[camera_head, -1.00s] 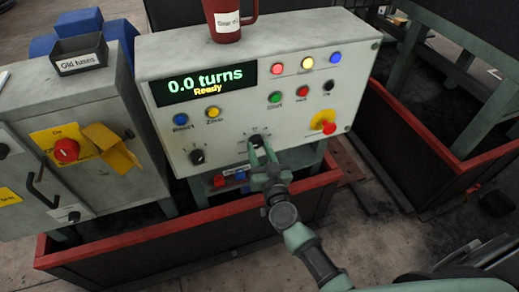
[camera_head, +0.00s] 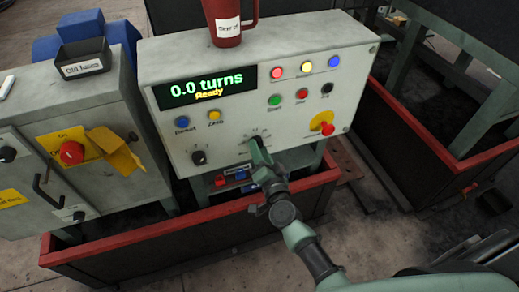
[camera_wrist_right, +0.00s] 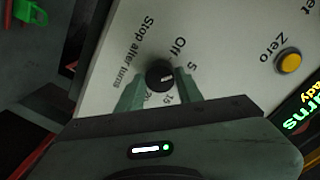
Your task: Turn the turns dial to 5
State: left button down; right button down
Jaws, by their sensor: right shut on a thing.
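The turns dial (camera_wrist_right: 159,74), a black knob marked "Stop after turns", is on the grey panel (camera_wrist_right: 225,75). Off and 5 show beside it; other numbers are partly hidden. Its white mark points to the right in the wrist view, roughly toward the 5; I cannot tell its exact setting. My right gripper (camera_wrist_right: 159,88) is shut on the dial, with a green finger on each side. In the head view my right gripper (camera_head: 257,150) largely hides the dial. The display (camera_head: 207,87) reads 0.0 turns, Ready. My left gripper is not in view.
A second black knob (camera_head: 199,157) sits left of the dial. Blue (camera_head: 182,122) and yellow (camera_head: 215,115) buttons lie above it. A red emergency button (camera_head: 327,128) is to the right. A red mug (camera_head: 226,30) stands on the panel box.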

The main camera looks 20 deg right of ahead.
jog(key=shift+m, duration=0.6)
jog(key=c, duration=0.9)
grip_release()
jog(key=shift+c, duration=0.2)
jog(key=shift+s, duration=0.1)
jog(key=s, duration=0.7)
jog(key=shift+s+r, duration=0.15)
jog(key=shift+s, duration=0.2)
